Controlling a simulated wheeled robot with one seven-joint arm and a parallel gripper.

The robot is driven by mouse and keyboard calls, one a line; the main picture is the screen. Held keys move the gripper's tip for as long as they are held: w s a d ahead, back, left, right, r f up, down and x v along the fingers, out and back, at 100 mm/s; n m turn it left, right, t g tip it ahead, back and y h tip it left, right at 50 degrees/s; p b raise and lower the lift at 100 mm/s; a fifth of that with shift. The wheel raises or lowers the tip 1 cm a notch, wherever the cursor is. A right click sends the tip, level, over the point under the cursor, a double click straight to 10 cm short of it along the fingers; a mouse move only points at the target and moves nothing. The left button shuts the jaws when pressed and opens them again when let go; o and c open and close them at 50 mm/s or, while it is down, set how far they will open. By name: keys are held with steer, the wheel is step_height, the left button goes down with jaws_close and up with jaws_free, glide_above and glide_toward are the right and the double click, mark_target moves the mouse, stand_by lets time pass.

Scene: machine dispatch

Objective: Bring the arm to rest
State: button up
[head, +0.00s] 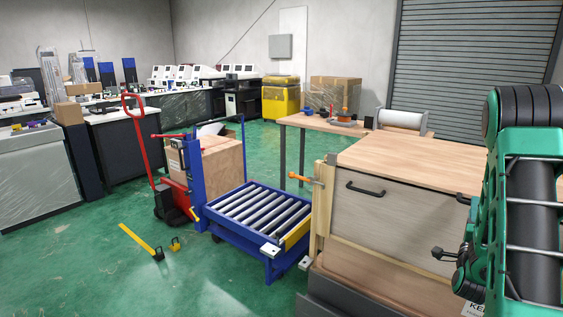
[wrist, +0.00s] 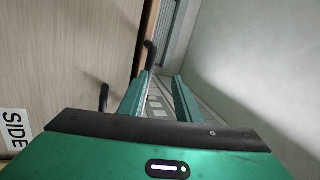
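My arm (head: 530,190), green and black, stands folded at the right edge of the head view, in front of the wooden crate. My gripper (wrist: 163,76) shows in the wrist view with its two green fingers apart. I see nothing held between them. I cannot make out the fingers in the head view.
A wooden crate (head: 400,220) with black handles stands close beside my arm. In the wrist view a wooden panel (wrist: 75,50) with a "SIDE" label fills the left, and a pale wall (wrist: 260,60) the right. A blue roller cart (head: 255,215) stands left of the crate.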

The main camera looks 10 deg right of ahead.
steer(key=s+a+f+n+g+y, duration=0.1)
steer(key=a+f+n+g+y, duration=0.2)
steer(key=a+n+g+y, duration=0.45)
steer(key=s+a+n+g+y, duration=0.2)
steer(key=s+a, duration=0.4)
steer(key=s, duration=0.4)
steer(key=s+a+r+n+g+y, duration=0.1)
steer(key=s+a+n, duration=0.4)
steer(key=s, duration=0.5)
steer(key=s+a+n+g+y, duration=0.3)
steer(key=s+a+g, duration=0.2)
steer(key=s, duration=0.5)
steer(key=shift+s+a+r+n+g, duration=0.35)
steer(key=shift+a+r, duration=0.05)
steer(key=shift+a, duration=0.45)
steer(key=shift+w+f, duration=0.25)
steer(key=shift+w, duration=0.4)
